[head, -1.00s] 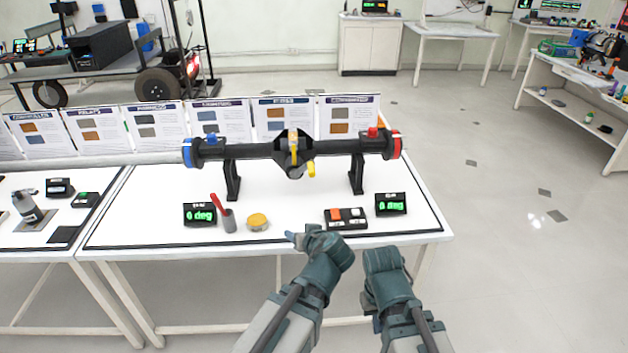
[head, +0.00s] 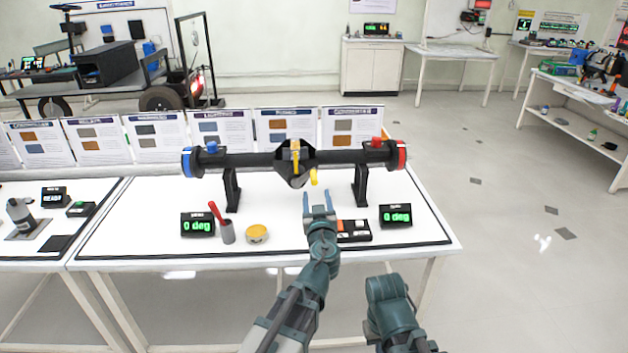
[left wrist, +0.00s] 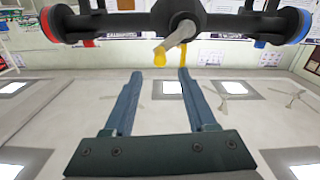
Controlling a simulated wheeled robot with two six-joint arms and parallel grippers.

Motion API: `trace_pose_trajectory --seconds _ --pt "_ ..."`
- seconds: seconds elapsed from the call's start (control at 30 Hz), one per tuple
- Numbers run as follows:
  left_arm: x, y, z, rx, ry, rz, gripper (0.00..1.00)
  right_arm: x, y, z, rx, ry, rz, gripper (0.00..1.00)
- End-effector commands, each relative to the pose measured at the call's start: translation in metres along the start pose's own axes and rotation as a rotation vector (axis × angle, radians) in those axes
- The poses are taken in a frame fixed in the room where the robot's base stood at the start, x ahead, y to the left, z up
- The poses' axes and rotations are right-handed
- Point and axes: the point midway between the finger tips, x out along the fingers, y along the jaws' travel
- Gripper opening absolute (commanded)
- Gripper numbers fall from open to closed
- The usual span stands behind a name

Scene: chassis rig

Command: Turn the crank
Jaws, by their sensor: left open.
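The crank has a short yellow handle (head: 313,177) at the front of the dark hub (head: 294,172), in the middle of a long black axle tube (head: 245,160). In the left wrist view a grey crank arm (left wrist: 180,34) leads to the yellow handle (left wrist: 159,57). My left gripper (head: 318,194) is open and empty, just below and in front of the handle. In the wrist view its fingers (left wrist: 156,78) point toward the hub, with the handle near the left fingertip; whether they touch is unclear. My right arm shows low in the head view, without visible fingers.
Two displays read 0 deg, left (head: 197,224) and right (head: 396,216). Black stands (head: 361,186) support the tube.

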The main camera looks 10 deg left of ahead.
Motion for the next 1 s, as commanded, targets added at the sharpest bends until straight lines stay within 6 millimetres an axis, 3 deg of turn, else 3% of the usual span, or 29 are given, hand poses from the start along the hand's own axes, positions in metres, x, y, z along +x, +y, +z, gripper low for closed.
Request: trace_pose_trajectory --seconds 0.1,0.4,0.63,0.97,1.0 --pt "0.029 0.001 0.000 0.000 0.000 -0.002 0.57 0.000 0.000 0.000 0.000 0.000 0.000 0.00" --pt "0.079 0.001 0.000 0.000 0.000 -0.001 0.57 0.000 0.000 0.000 0.000 0.000 0.000 0.00" --pt "0.095 0.000 0.000 0.000 0.000 -0.001 0.57 0.000 0.000 0.000 0.000 0.000 0.000 0.00" --pt "0.096 0.000 0.000 0.000 0.000 -0.001 0.57 0.000 0.000 0.000 0.000 0.000 0.000 0.00" --pt "0.096 0.000 0.000 0.000 0.000 -0.001 0.53 0.000 0.000 0.000 0.000 0.000 0.000 0.00"
